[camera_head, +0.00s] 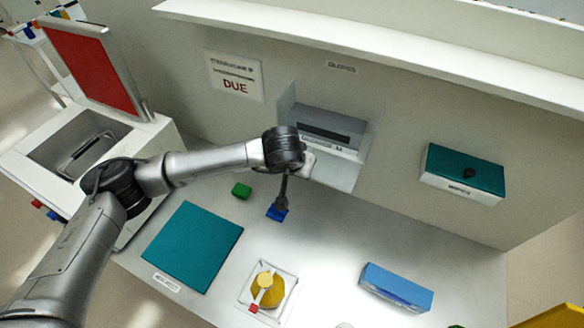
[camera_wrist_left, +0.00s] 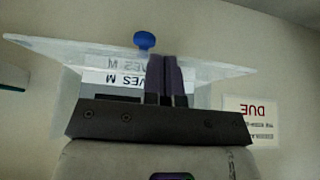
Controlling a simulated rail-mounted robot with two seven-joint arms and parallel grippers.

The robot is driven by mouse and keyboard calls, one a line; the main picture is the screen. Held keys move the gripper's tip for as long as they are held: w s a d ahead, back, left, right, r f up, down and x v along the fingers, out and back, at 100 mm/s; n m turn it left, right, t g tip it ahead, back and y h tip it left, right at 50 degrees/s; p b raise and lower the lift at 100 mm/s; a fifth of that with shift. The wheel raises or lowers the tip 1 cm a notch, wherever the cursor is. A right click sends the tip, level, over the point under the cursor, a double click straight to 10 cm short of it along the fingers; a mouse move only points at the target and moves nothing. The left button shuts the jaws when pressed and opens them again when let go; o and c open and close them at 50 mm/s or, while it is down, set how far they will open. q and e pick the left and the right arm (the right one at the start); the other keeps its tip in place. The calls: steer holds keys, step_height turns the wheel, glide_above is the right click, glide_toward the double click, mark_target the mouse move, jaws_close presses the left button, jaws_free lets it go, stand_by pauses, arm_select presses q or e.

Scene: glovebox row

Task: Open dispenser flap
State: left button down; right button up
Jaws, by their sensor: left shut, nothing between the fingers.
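The dispenser (camera_head: 330,122) is a grey box on the wall with a dark slot and a label strip. A pale clear flap (camera_head: 338,174) shows below its label in the head view. In the left wrist view, which is upside down, the clear flap (camera_wrist_left: 60,48) spans the dispenser front and has a round blue knob (camera_wrist_left: 145,40). I cannot tell how far open the flap is. My left gripper (camera_wrist_left: 170,58) is shut and empty in front of the dispenser, its fingertips close beside the knob in the picture. Contact is unclear. My right gripper is out of view.
A teal mat (camera_head: 193,245), a clear tray (camera_head: 287,292) with a yellow item and a blue box (camera_head: 396,287) are on the table. A teal-topped box (camera_head: 465,170) is on the wall.

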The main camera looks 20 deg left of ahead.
arm_select(q)
steer(key=shift+f+b, duration=0.3)
steer(key=shift+s, duration=0.1)
stand_by(0.3)
steer(key=s+p+v, duration=0.1)
steer(key=p+v, duration=0.2)
steer(key=v, duration=0.7)
steer(key=shift+s+f, duration=0.2)
steer(key=shift+f, duration=0.15)
